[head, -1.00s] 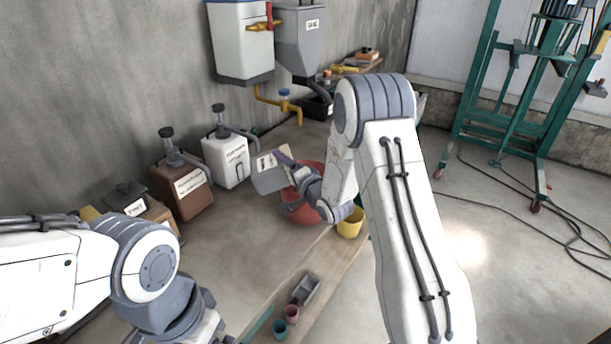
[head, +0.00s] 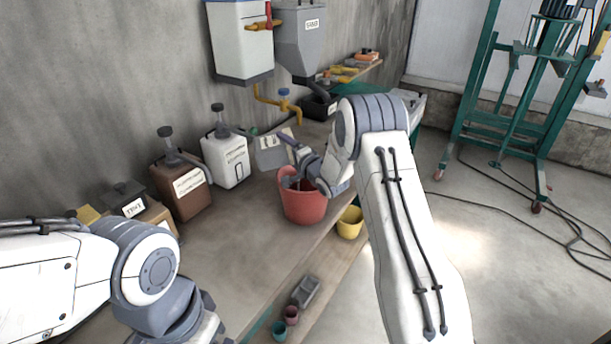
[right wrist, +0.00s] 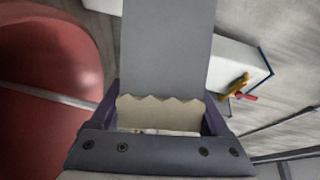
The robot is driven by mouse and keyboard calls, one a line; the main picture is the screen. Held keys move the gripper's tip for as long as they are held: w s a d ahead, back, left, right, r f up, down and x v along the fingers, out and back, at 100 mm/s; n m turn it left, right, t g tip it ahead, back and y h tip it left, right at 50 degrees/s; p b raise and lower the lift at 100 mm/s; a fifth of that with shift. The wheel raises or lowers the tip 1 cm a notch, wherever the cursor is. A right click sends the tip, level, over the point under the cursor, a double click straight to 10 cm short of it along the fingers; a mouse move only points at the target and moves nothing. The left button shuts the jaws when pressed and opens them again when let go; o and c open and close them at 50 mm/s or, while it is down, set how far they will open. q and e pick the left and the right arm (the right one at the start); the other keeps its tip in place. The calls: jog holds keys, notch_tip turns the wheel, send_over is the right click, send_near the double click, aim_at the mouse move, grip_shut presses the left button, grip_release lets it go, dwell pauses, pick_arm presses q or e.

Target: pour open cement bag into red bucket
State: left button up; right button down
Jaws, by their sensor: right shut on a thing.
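The cement bag (head: 270,153) is a grey packet with a pale label, in the head view just behind and left of the red bucket. My right gripper (head: 287,160) is shut on it and holds it. In the right wrist view the bag (right wrist: 165,50) lies between the fingers (right wrist: 160,112), with a jagged torn edge towards the camera. The red bucket (head: 304,207) stands upright on the bench; its rim is partly hidden by my right gripper. It also fills the left of the right wrist view (right wrist: 45,85). My left gripper is out of view; only its arm shows.
A yellow bucket (head: 350,222) stands right of the red one. A brown canister (head: 182,190) and a white canister (head: 227,160) stand along the wall. A yellow tap (head: 284,102) and grey hopper (head: 303,40) are behind. Small cups (head: 291,314) and a grey tray (head: 305,291) are in front.

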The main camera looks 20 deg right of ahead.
aim_at(288, 157)
jog(key=shift+s, duration=0.5)
jog(key=shift+s+a, duration=0.15)
jog(key=shift+s, duration=0.45)
jog(key=shift+s+f, duration=0.1)
jog(key=shift+s, duration=0.55)
jog(key=shift+s+f+m+b, duration=0.1)
jog(key=shift+s+m+b, duration=0.25)
jog(key=shift+s, duration=0.55)
jog(key=shift+s+a+f, duration=0.15)
jog(key=shift+s, duration=0.45)
jog(key=shift+s+a+f+m+t+b, duration=0.15)
jog(key=shift+s+m+b, duration=0.1)
jog(key=shift+s, duration=0.7)
jog(key=shift+s+d+m+t+b, duration=0.15)
jog(key=shift+s+b, duration=0.1)
jog(key=shift+s, duration=0.65)
jog(key=shift+w+a, duration=0.1)
jog(key=shift+d+r+m+t+b, duration=0.2)
jog(key=shift+d+m+t+b, duration=0.15)
jog(key=shift+m, duration=0.5)
jog(key=shift+d+r+m+t+b, duration=0.15)
jog(key=shift+m+t+b, duration=0.2)
jog(key=shift+m, duration=0.45)
